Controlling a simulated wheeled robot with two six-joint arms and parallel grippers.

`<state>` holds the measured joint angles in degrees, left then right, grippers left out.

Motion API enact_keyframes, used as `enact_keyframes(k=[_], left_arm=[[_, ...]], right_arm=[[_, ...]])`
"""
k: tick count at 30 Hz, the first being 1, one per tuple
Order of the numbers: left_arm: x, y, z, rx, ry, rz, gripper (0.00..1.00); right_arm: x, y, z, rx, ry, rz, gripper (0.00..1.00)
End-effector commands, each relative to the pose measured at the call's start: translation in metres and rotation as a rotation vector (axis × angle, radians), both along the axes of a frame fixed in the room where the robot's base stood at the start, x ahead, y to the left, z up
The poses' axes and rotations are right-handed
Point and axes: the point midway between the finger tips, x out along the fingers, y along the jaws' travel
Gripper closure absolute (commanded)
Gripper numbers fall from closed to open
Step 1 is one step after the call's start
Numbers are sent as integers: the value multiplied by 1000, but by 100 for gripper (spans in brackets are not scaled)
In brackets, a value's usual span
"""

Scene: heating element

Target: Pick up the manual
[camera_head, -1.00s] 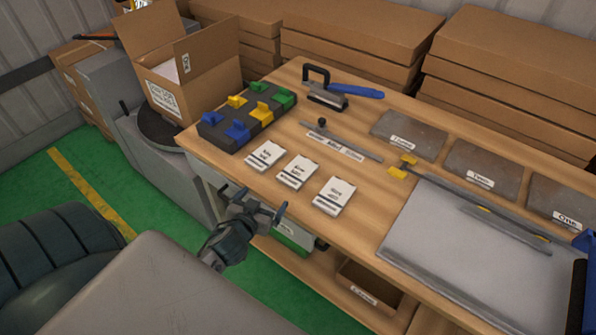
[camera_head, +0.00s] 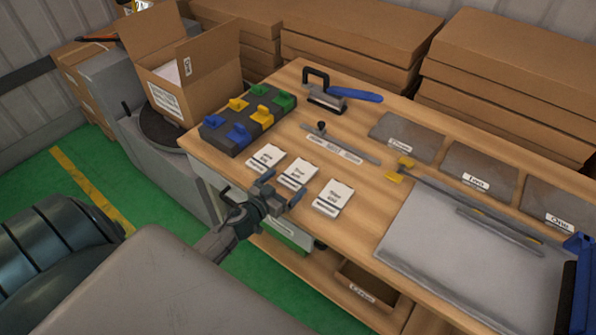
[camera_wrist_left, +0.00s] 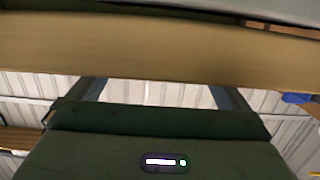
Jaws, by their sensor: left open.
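Three small white booklet-like items with dark print lie in a row near the table's front edge: the left one (camera_head: 265,159), the middle one (camera_head: 299,172) and the right one (camera_head: 333,196). Their print is too small to read, so I cannot tell which is the manual. My left gripper (camera_head: 283,190) is open and empty at the front edge, just in front of the middle booklet, partly covering its near end. In the left wrist view, its two fingers (camera_wrist_left: 156,94) stand apart before a tan band, with no booklet visible between them.
The wooden table (camera_head: 365,175) also holds a dark block with coloured clips (camera_head: 248,122), a stapler-like tool (camera_head: 328,92), a metal ruler (camera_head: 340,145), grey plates (camera_head: 478,170) and a large grey sheet (camera_head: 450,240). An open carton (camera_head: 190,75) stands at the back left.

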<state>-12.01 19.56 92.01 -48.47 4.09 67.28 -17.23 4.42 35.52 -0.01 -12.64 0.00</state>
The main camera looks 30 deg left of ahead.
Motion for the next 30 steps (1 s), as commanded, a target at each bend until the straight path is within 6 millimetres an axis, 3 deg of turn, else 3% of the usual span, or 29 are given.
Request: enact_keyframes(k=[5, 13, 23, 30], left_arm=[[12, -1, -2, -1, -1, 1, 2], [48, -3, -10, -2, -1, 1, 2], [55, -4, -12, 0, 1, 0, 2], [54, -3, -11, 0, 1, 0, 49]], right_arm=[[0, 0, 2, 0, 0, 0, 64], [0, 0, 4, 0, -1, 0, 64], [1, -3, 4, -3, -2, 1, 64], [1, -4, 5, -4, -2, 2, 64]])
